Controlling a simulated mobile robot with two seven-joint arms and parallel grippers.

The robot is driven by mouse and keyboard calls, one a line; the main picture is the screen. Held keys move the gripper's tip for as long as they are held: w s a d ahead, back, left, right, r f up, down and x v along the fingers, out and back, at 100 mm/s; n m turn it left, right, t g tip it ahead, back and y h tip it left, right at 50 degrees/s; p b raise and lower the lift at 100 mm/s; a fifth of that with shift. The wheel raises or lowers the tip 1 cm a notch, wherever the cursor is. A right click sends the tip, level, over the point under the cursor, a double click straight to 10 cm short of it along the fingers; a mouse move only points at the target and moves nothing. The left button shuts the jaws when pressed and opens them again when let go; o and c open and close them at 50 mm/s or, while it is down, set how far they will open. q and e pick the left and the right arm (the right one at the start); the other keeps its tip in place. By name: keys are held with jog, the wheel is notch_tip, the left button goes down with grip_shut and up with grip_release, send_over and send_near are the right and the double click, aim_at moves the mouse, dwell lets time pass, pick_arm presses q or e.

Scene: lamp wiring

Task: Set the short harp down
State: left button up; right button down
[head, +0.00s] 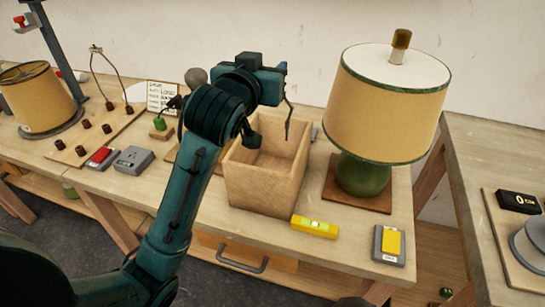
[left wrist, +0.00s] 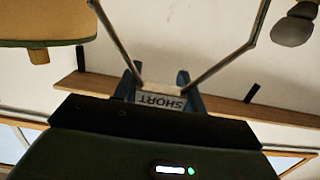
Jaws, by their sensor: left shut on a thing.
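My left gripper (head: 282,70) is above the open box on the bench, with most of its fingers hidden behind my own wrist in the head view. In the left wrist view my left gripper (left wrist: 157,88) is shut on the base of the short harp, whose label reads SHORT. Two thin metal rods of the short harp (left wrist: 118,42) spread up and apart from that base. In the head view a thin dark bent piece of the short harp (head: 289,118) shows beside the wrist, above the box. My right gripper is not in view.
The open box (head: 265,185) stands below the gripper. A lamp with a tan shade (head: 385,105) is to its right. A yellow level (head: 315,227) and a grey device (head: 389,244) lie in front. Another wire harp (head: 105,75) stands on a pegged board (head: 77,150) at left.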

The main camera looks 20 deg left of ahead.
pick_arm(q)
notch_tip(320, 180, down, 16)
jog(key=b, duration=0.2)
jog(key=shift+s+f, duration=0.2)
jog(key=shift+f, duration=0.05)
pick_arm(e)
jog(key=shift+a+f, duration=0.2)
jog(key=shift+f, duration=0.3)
pick_arm(q)
jog(key=shift+f, duration=0.1)
